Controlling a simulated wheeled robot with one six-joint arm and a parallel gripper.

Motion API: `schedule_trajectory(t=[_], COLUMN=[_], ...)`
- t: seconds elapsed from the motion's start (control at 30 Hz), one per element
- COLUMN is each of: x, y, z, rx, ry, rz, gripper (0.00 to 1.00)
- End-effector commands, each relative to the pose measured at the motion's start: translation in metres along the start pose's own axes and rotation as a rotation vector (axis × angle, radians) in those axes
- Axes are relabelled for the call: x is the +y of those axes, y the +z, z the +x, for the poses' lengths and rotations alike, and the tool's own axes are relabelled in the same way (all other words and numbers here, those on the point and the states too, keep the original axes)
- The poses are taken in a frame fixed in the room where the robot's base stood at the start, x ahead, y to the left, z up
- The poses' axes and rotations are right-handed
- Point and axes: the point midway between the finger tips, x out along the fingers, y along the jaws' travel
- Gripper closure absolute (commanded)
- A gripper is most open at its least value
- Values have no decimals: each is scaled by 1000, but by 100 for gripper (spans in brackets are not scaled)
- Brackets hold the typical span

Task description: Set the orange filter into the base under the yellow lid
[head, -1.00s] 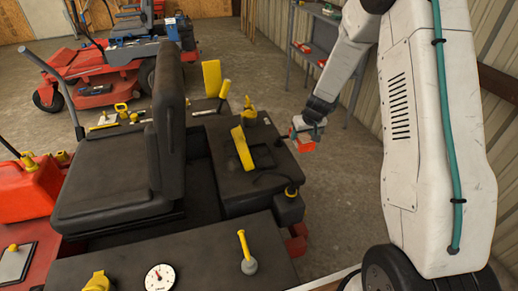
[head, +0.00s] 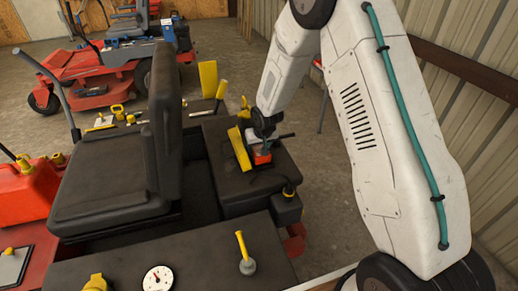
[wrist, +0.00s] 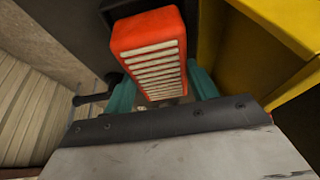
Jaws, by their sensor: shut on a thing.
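The orange filter (wrist: 150,52) has an orange frame and pale pleats, and fills the upper middle of the wrist view. My gripper (wrist: 160,92) is shut on it, with teal fingers on both sides. In the head view the filter (head: 262,158) is just above the black engine housing, to the right of the raised yellow lid (head: 239,149). The lid stands tilted up and shows large at the right of the wrist view (wrist: 285,30). The base opening is hidden behind my gripper and the filter; I cannot tell whether the filter touches it.
A black seat (head: 120,150) stands left of the housing. A yellow knob (head: 245,103) is behind the lid, and a yellow-handled lever (head: 245,250) is in front. A red fuel can (head: 25,187) is at far left. Open floor lies to the right.

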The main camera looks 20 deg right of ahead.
Motion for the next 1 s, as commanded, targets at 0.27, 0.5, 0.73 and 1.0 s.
schedule_trajectory(t=[0.27,0.5,0.73,1.0], x=[1,1,1,1], y=[5,6,6,4], z=[13,15,15,-4], rx=[2,2,1,4], ry=[0,0,0,0], rz=[2,0,1,3], gripper=[70,37,33,33])
